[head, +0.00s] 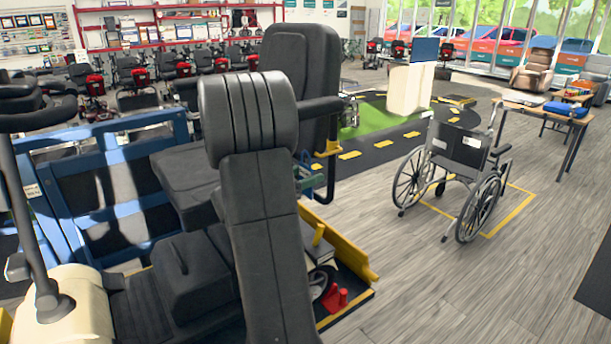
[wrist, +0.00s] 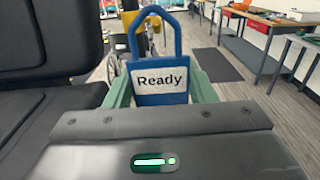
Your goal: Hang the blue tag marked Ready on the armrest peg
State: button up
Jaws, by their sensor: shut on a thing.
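The blue tag (wrist: 160,79) has a white label reading Ready and a tall blue loop at its top. My gripper (wrist: 161,90) is shut on the tag's lower part, one green finger at each side, and the tag stands upright. In the head view my gripper (head: 308,183) shows just past my dark arm, mostly hidden, below the black armrest (head: 322,106) of the seat. A yellow bracket (head: 328,148) sits under that armrest; it may carry the peg. In the wrist view yellow parts (wrist: 154,21) show behind the loop. I cannot tell whether the loop is around a peg.
The dark seat and backrest (wrist: 45,45) stand close on the left in the wrist view. A wheelchair (head: 460,165) stands on the floor to the right. A blue frame (head: 110,185) is at the left. Workbenches (wrist: 270,25) line the right side.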

jog(key=shift+b+x, duration=0.4)
jog(key=shift+x, duration=1.75)
dwell(1.1)
jog(key=shift+w+d+f+b, duration=0.2)
jog(key=shift+w+d+b, duration=0.15)
jog(key=shift+d, duration=0.15)
dwell(0.3)
jog(key=shift+f+b, duration=0.6)
jog(key=shift+f, duration=0.1)
dwell(0.4)
jog(key=o, duration=1)
jog(key=shift+o, duration=0.2)
jog(key=b+v, duration=0.2)
jog(key=v, duration=1.2)
jog(key=shift+b, duration=0.4)
jog(key=shift+d, duration=0.1)
